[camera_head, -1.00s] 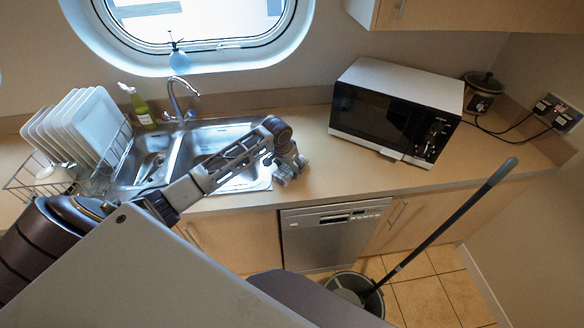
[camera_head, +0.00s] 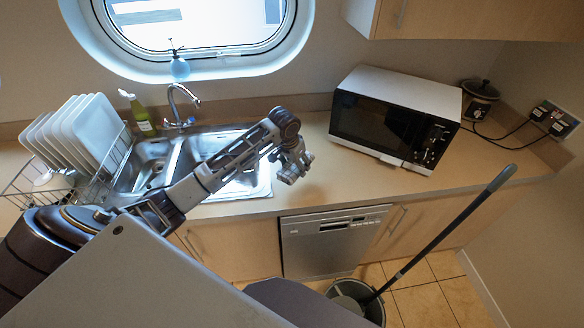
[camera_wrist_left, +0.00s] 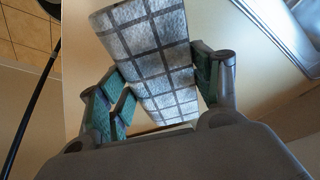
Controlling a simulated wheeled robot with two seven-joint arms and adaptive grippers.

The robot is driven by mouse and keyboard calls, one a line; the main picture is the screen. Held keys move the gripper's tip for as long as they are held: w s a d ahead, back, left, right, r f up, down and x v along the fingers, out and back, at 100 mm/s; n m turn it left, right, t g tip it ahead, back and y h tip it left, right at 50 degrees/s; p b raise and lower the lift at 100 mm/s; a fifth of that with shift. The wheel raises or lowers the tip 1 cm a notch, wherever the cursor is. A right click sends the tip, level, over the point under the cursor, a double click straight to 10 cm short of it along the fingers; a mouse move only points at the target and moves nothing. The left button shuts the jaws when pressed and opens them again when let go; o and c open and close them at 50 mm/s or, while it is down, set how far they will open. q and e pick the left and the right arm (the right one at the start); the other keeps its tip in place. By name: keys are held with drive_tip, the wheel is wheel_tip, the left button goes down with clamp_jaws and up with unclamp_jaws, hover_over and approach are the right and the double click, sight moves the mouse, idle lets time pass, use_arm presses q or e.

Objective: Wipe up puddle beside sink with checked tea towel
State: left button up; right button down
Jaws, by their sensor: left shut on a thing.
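My left gripper (camera_head: 293,164) is above the counter just right of the sink (camera_head: 225,160). In the left wrist view the gripper (camera_wrist_left: 160,90) is shut on the checked tea towel (camera_wrist_left: 155,50), a pale grey-white cloth with dark grid lines that sits between its fingers. In the head view I cannot make out the towel; the gripper and wrist hide that spot. I cannot make out the puddle in either view. My right gripper is not in view.
The counter (camera_head: 330,185) is clear between sink and microwave (camera_head: 395,115). A dish rack (camera_head: 75,150) with plates and a green bottle (camera_head: 142,115) stand at left. Below are a dishwasher (camera_head: 330,245) and a bucket (camera_head: 372,308) with a mop (camera_head: 440,232).

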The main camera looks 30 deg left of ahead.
use_arm(q)
drive_tip(key=shift+w+d+r, duration=0.1)
drive_tip(key=shift+d+r, duration=0.35)
drive_tip(key=shift+r, duration=0.25)
drive_tip(key=shift+w+d+r, duration=0.1)
drive_tip(key=shift+d+r, duration=0.3)
drive_tip(key=shift+r, duration=0.3)
